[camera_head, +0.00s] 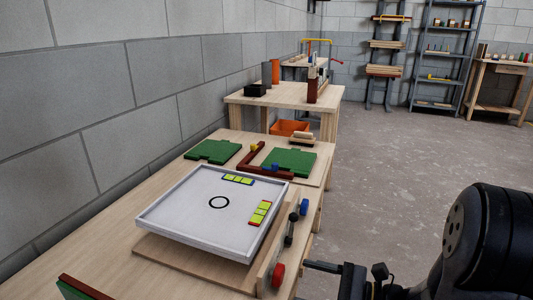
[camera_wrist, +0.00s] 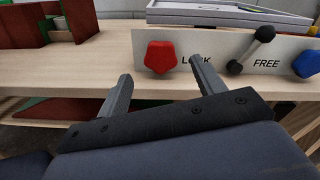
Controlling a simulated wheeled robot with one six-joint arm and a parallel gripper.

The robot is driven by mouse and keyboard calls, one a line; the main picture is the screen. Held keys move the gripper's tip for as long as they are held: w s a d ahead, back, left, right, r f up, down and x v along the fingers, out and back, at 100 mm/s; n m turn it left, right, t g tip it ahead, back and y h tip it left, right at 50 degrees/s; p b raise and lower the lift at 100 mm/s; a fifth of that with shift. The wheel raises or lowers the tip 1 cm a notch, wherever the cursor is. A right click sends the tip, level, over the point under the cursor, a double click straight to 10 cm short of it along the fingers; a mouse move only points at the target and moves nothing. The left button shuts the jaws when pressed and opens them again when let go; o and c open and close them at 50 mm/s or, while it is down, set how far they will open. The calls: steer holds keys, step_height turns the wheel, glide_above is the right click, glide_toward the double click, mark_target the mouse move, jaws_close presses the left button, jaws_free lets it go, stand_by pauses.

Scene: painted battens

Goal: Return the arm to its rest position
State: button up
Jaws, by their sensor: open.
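My gripper (camera_wrist: 161,67) is open and empty in the wrist view. Its two grey fingers are spread in front of an upright panel (camera_wrist: 205,75) marked LOCK and FREE. A red knob (camera_wrist: 161,57) shows beyond the gap between the fingers, and I see no contact with it. A black lever (camera_wrist: 251,50) on the panel leans up and to the right, on the FREE side. A blue knob (camera_wrist: 307,64) is at the far right. In the head view, my arm reaches in from the lower right, with the gripper (camera_head: 325,267) just right of the red knob (camera_head: 278,274).
A white-rimmed tray (camera_head: 185,219) with a black ring and yellow-green tiles sits on the workbench (camera_head: 100,232). Green boards (camera_head: 213,151) and a dark red angled batten (camera_head: 250,160) lie behind it. A second table (camera_head: 292,95) stands beyond. Bare floor (camera_head: 400,150) lies to the right.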

mark_target(283, 276)
steer(key=b+x, duration=0.1)
steer(key=x, duration=0.4)
steer(key=shift+w+a, duration=0.1)
steer(key=shift+a, duration=0.25)
steer(key=shift+d, duration=0.15)
